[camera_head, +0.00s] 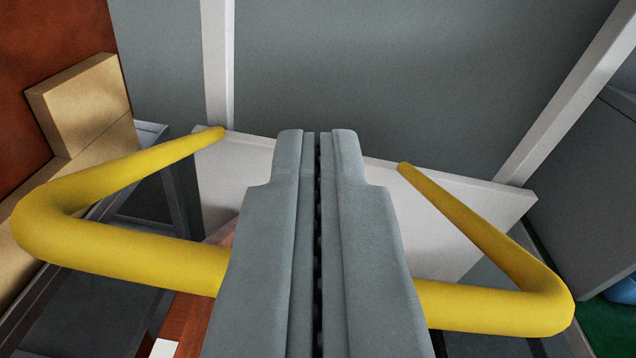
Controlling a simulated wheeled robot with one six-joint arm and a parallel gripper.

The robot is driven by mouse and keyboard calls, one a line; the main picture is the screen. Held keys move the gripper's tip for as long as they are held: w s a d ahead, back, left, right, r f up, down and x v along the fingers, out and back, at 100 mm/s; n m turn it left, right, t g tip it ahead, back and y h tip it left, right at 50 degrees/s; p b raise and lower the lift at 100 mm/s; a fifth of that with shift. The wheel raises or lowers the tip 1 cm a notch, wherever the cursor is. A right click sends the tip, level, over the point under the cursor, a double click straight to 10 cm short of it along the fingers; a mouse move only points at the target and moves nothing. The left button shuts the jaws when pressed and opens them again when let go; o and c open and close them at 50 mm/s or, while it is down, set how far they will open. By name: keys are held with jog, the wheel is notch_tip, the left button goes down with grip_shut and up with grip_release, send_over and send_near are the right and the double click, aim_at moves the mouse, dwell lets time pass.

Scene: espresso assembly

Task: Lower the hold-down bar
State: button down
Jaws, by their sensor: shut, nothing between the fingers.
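The hold-down bar (130,251) is a thick yellow tube bent into a wide U. Its two arms run back to a pale panel (450,205), and its cross part lies nearer to me. My gripper (318,140) has two grey fingers pressed together in the middle of the picture. The fingers pass in front of the bar's cross part and hide its middle, and their tips reach past it between the two arms. I cannot tell whether the fingers touch the bar.
Tan blocks (80,105) stand at the left beside a dark frame. A large grey panel (400,75) with white struts (217,60) fills the back. A reddish-brown piece (185,318) lies below the bar. A blue object (622,290) on green shows at the right edge.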

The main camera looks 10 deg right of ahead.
jog(key=s+f, duration=0.4)
jog(key=f, duration=0.6)
jog(key=shift+a+f+t, duration=0.25)
jog(key=shift+f+t, duration=0.1)
jog(key=shift+t, duration=0.05)
jog(key=shift+s, duration=0.15)
dwell(0.4)
